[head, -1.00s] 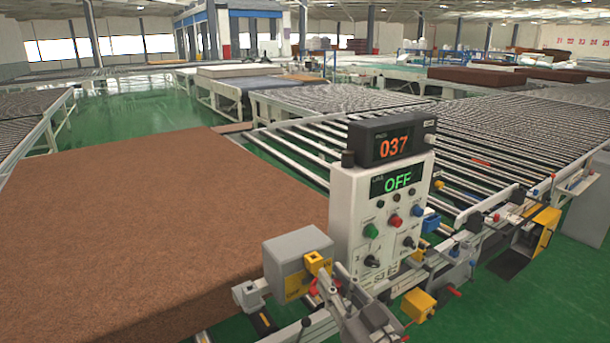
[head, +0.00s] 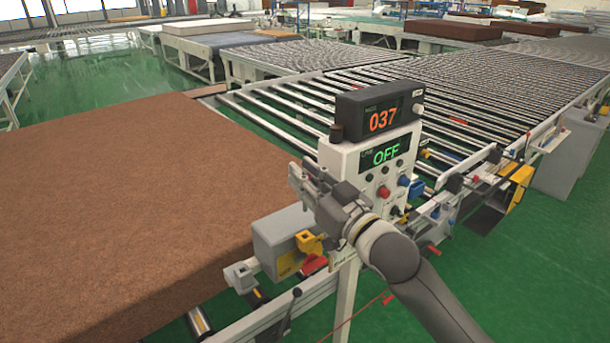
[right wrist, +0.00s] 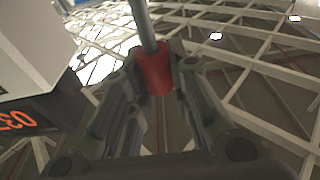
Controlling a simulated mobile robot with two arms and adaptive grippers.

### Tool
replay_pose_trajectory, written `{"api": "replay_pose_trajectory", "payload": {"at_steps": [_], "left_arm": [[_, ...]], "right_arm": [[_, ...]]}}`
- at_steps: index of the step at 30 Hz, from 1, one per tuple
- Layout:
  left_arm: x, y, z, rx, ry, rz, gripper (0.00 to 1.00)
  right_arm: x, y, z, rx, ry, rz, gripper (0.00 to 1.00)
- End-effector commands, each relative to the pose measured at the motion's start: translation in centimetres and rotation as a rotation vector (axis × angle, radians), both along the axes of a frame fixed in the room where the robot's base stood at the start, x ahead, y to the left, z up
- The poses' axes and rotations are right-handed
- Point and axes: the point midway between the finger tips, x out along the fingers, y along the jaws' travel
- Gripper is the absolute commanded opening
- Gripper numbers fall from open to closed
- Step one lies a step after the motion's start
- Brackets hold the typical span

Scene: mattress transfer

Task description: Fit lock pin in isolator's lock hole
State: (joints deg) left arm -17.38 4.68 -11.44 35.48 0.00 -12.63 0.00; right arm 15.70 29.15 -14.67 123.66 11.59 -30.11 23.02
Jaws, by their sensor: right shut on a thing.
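My right gripper (head: 300,178) is in front of the left part of the control panel, above the isolator. In the right wrist view its fingers (right wrist: 152,70) are shut on the lock pin, seen as a red collar (right wrist: 153,74) with a grey shaft (right wrist: 146,25) reaching away from the fingers. The pin cannot be made out in the head view. The isolator is a grey box (head: 277,236) with a yellow handle (head: 308,242) on its right side, below and apart from my gripper. I cannot make out its lock hole. My left gripper is not in view.
The control panel (head: 335,160) stands close behind my right gripper, with a display (head: 384,120) reading 037. A large brown mattress (head: 120,210) lies to the left. Roller conveyors (head: 450,95) fill the back. Green floor is open at the lower right.

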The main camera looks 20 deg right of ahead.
Motion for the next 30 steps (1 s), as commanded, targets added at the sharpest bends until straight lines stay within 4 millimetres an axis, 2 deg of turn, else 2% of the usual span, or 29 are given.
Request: {"api": "replay_pose_trajectory", "payload": {"at_steps": [4,21,30], "left_arm": [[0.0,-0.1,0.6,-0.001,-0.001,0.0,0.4],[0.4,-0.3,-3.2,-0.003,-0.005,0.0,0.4],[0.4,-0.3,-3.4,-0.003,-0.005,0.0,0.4]], "right_arm": [[-0.1,0.0,0.1,0.0,0.002,-0.002,0.0],[0.0,0.0,-5.2,0.0,0.001,-0.003,0.0],[-0.1,0.0,-5.7,-0.001,0.0,-0.002,0.0]]}}
